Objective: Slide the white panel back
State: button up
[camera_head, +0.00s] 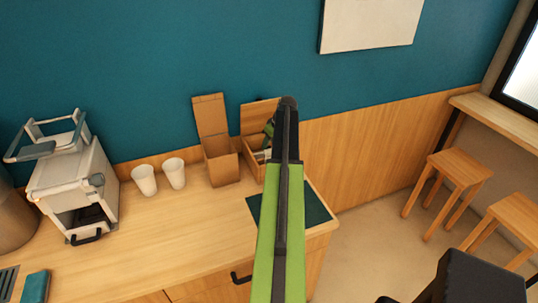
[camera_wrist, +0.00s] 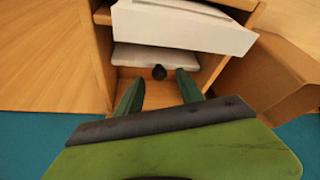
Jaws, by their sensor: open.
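A white panel (camera_wrist: 150,56) with a small dark round knob (camera_wrist: 159,72) lies inside a wooden box in the wrist view. A larger white piece (camera_wrist: 185,28) crosses the box above it in the picture; I cannot tell how the two connect. My gripper (camera_wrist: 160,84) is open, its two dark green fingers apart, with the knob just beyond and between their tips. I cannot tell whether they touch it. In the head view my gripper (camera_head: 269,130) reaches into the wooden box (camera_head: 252,158), and my arm hides part of it.
A tall open cardboard box (camera_head: 220,165) stands close to the left; its side also shows in the wrist view (camera_wrist: 265,75). Two white cups (camera_head: 174,173) and a white machine (camera_head: 75,185) are further left. A dark mat (camera_head: 314,206) lies in front. The teal wall (camera_head: 150,60) is behind.

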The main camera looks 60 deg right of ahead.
jog(key=shift+x, duration=0.75)
jog(key=shift+r, duration=0.1)
grip_shut()
dwell(0.8)
